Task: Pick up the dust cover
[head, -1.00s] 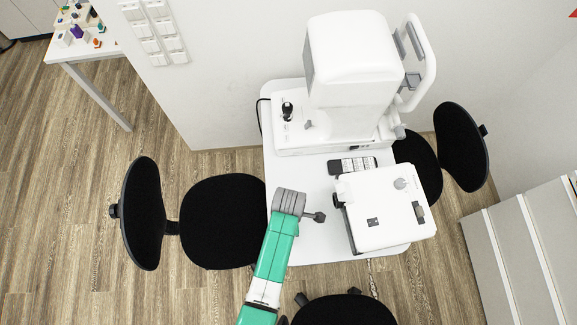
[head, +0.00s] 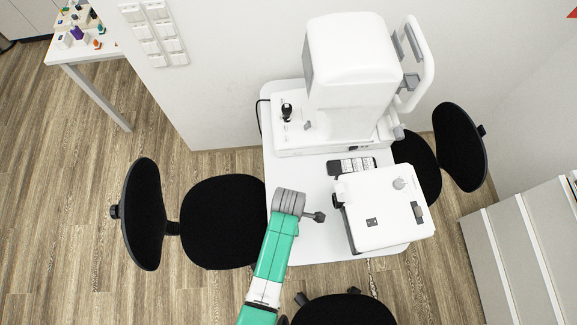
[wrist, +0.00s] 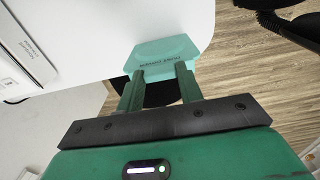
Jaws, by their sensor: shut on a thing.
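The dust cover (wrist: 163,49) is a pale teal, flat-looking piece with small dark lettering in the wrist view. My gripper (wrist: 160,76) is shut on its near edge, one dark green finger on each side of the lettering. The cover overlaps the edge of the white table (wrist: 110,25) in this view; I cannot tell whether it touches the tabletop or is held above it. In the head view I cannot make out the cover or my fingertips; my green arm and its grey wrist part reach over the left front of the table (head: 305,240).
A large white instrument (head: 352,75) stands at the back of the table. A white box-shaped device (head: 375,205) and a dark keypad (head: 350,166) are at the right. Black chairs stand left (head: 222,220), right (head: 460,148) and in front (head: 345,310). A drawer cabinet (head: 525,240) is far right.

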